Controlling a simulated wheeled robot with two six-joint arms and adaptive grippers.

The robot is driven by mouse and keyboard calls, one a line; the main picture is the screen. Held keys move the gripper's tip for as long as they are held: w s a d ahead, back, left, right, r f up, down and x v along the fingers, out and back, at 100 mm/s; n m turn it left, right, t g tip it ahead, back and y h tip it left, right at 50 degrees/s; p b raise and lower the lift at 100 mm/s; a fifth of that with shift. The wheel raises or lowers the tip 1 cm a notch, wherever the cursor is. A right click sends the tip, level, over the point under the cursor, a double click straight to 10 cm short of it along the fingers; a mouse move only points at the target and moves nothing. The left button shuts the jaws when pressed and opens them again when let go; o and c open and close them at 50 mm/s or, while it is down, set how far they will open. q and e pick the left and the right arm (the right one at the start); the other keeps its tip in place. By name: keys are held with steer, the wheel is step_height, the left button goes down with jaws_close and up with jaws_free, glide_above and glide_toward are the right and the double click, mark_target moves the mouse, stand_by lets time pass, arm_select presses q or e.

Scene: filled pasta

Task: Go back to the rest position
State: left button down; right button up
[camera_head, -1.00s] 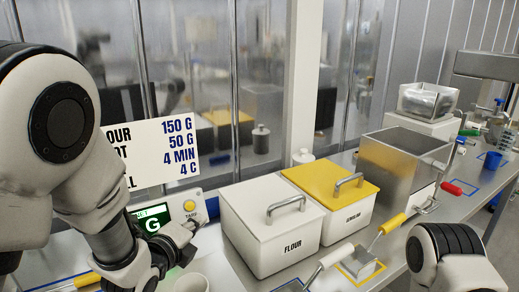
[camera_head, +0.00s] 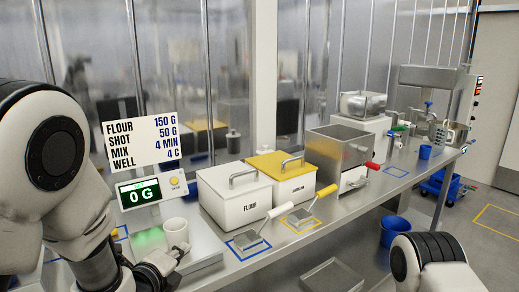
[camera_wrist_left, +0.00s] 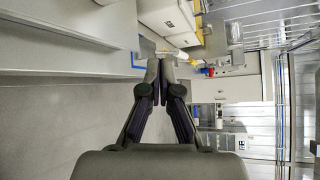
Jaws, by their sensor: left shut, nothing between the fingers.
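My left gripper (camera_head: 172,262) is at the lower left of the head view, just in front of the scale and close to the white cup (camera_head: 176,232). In the left wrist view its fingers (camera_wrist_left: 161,72) meet at the tips, with nothing between them. The fingers point over the floor, towards the counter edge. Part of my right arm shows at the lower right of the head view; its gripper is out of frame.
The scale display (camera_head: 138,193) reads 0 G. A white FLOUR bin (camera_head: 240,208) and a yellow-lidded bin (camera_head: 292,185) stand on the counter, with scoops (camera_head: 248,238) in front. A metal hopper (camera_head: 335,150) stands farther right. A blue bucket (camera_head: 393,231) is below the counter edge.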

arm_select(q)
steer(key=s+a+f+n+g+y, duration=0.1)
steer(key=s+a+f+n+g, duration=0.2)
steer(key=f, duration=0.7)
steer(key=s+f+n+g, duration=0.1)
steer(key=s+f+g, duration=0.1)
steer(key=s+f, duration=0.55)
steer(key=s+a+f+n+g+y, duration=0.1)
steer(key=s+a+f+n+g, duration=0.15)
steer(key=f, duration=0.85)
steer(key=s+a+f+n+g, duration=0.1)
steer(key=s+f+n+g, duration=0.2)
steer(key=s+n, duration=0.6)
steer(key=s+a+f+n+g+y, duration=0.1)
steer(key=s+f+n+g, duration=0.3)
steer(key=s+n, duration=0.5)
steer(key=shift+s+a+f+n, duration=0.35)
steer(key=shift+a+f+n, duration=0.05)
steer(key=shift+f+n, duration=0.15)
arm_select(e)
steer(key=shift+w+a+f, duration=0.15)
steer(key=shift+w, duration=0.35)
